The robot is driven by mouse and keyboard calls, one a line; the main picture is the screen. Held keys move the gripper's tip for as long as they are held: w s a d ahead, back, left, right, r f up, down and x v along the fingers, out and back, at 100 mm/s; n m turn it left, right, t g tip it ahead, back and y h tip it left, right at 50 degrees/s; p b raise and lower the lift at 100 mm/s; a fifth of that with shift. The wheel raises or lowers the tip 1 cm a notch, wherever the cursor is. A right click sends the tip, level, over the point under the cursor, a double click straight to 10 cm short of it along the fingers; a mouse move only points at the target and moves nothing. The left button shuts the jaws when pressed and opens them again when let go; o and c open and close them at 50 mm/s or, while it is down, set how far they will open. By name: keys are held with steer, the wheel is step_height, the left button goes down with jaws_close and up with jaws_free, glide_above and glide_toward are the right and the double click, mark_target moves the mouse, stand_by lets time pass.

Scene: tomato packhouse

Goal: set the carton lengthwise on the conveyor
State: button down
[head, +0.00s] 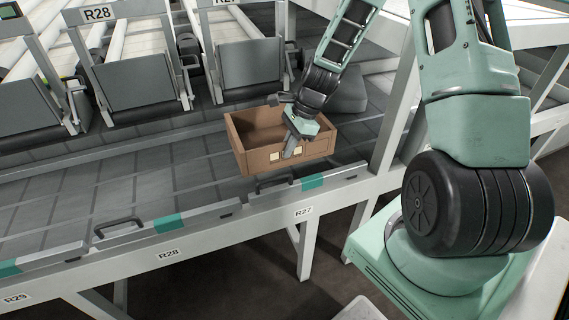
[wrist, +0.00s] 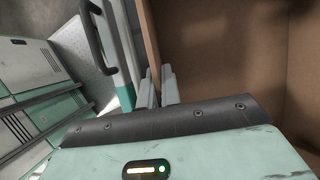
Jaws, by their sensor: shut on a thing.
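The carton (head: 250,160) is an open-topped brown box with a small pale label on its near wall. It is at the near side of the grey conveyor (head: 150,180), its long side roughly along the front rail. I cannot tell whether its bottom touches the belt. My gripper (head: 292,148) is shut on the carton's near long wall, from above. In the wrist view the fingers (wrist: 157,90) straddle the thin wall (wrist: 150,35), with the brown inside (wrist: 225,60) filling the right. The inside appears empty; part of its floor is hidden.
The front rail (head: 205,212) has black handles (head: 118,224) and teal patches. Grey chute flaps (head: 135,85) line the far side. A white upright post (head: 397,110) stands right of the carton. The belt to the left is clear.

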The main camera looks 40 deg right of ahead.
mark_target(288, 164)
steer(key=shift+f+b, duration=0.5)
steer(key=shift+f, duration=2.5)
steer(key=c, duration=1.6)
jaws_free()
steer(key=shift+f, duration=0.1)
